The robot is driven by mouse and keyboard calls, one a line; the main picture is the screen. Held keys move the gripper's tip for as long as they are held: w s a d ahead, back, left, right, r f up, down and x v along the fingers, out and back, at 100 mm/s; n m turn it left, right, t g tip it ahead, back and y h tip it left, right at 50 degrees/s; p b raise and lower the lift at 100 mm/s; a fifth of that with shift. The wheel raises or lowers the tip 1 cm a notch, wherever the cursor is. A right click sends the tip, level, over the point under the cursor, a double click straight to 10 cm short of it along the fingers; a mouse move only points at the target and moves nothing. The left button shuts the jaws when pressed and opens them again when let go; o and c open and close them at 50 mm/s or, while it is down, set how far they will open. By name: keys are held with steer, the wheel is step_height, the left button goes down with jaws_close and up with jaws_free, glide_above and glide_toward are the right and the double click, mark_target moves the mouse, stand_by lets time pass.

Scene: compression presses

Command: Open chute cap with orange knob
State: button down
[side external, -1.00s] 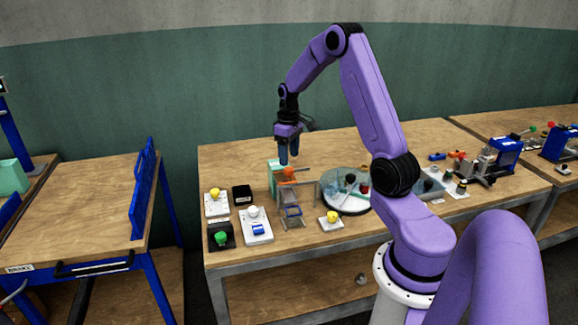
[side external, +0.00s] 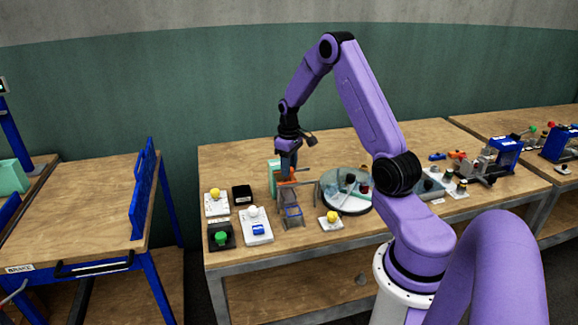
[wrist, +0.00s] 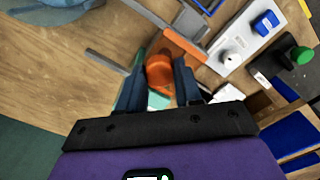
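The orange knob (wrist: 159,70) sits between the two fingers of my gripper (wrist: 157,92) in the wrist view. An orange plate (wrist: 182,47), which looks like the chute cap, lies just beyond the knob. The fingers stand apart, one on each side of the knob, with a gap visible at least on the right. In the side view my gripper (side external: 287,168) points down at the top of the chute (side external: 291,208), and its fingers hide most of the knob. A mint-green block (side external: 273,178) stands behind the chute.
Left of the chute are a white unit with a blue switch (side external: 257,230), a green-button box (side external: 221,237), a yellow-button box (side external: 215,203) and a black box (side external: 242,194). Right are another yellow button (side external: 332,217) and a round glass-covered tray (side external: 346,205). The table's back is clear.

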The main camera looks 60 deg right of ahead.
steer(key=s+d, duration=0.4)
steer(key=shift+s+d, duration=0.2)
steer(key=shift+d, duration=0.05)
steer(key=c, duration=0.8)
jaws_free()
steer(key=shift+o, duration=0.2)
step_height(320, 180, up, 18)
steer(key=shift+f, duration=0.25)
steer(key=shift+a, duration=0.1)
